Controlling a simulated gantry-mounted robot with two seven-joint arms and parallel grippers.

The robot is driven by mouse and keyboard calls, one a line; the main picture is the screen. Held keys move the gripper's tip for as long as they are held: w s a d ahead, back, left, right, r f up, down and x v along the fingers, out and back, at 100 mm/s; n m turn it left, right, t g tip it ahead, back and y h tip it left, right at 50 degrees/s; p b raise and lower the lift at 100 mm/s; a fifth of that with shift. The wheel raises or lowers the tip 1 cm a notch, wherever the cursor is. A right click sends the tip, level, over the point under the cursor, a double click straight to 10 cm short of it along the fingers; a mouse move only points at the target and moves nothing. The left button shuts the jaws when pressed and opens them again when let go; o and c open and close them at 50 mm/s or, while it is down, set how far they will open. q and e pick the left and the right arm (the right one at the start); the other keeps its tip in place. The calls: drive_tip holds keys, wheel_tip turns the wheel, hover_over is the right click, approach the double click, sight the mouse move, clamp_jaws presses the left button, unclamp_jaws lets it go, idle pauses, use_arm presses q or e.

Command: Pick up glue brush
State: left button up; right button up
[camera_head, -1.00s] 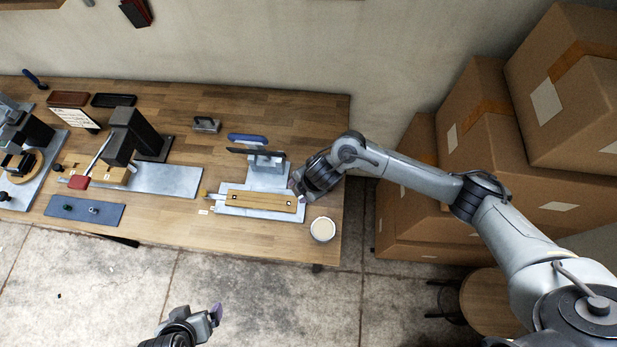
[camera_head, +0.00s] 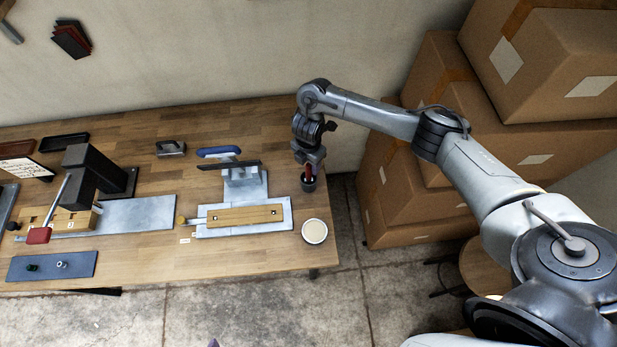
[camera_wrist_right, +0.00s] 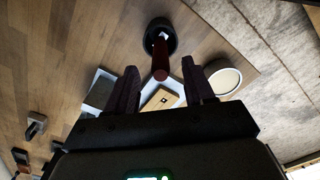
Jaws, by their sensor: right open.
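The glue brush (camera_head: 309,171) has a dark red handle and stands upright in a small dark pot (camera_head: 308,184) near the right end of the workbench. It also shows in the right wrist view (camera_wrist_right: 160,62), its handle end pointing toward my gripper. My right gripper (camera_head: 310,160) is at the top of the handle. In the right wrist view the open fingers (camera_wrist_right: 160,82) stand to either side of the handle's near end, with gaps visible. Whether the brush's bristles touch the pot's bottom is hidden. My left gripper is almost wholly out of view.
A round pale-filled tub (camera_head: 315,231) stands just in front of the pot. A lever press (camera_head: 95,172) stands farther left. Cardboard boxes (camera_head: 400,195) are stacked right of the bench.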

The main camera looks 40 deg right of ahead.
sight(309, 170)
drive_tip(key=shift+d+f, duration=0.1)
drive_tip(key=shift+f, duration=2.5)
clamp_jaws()
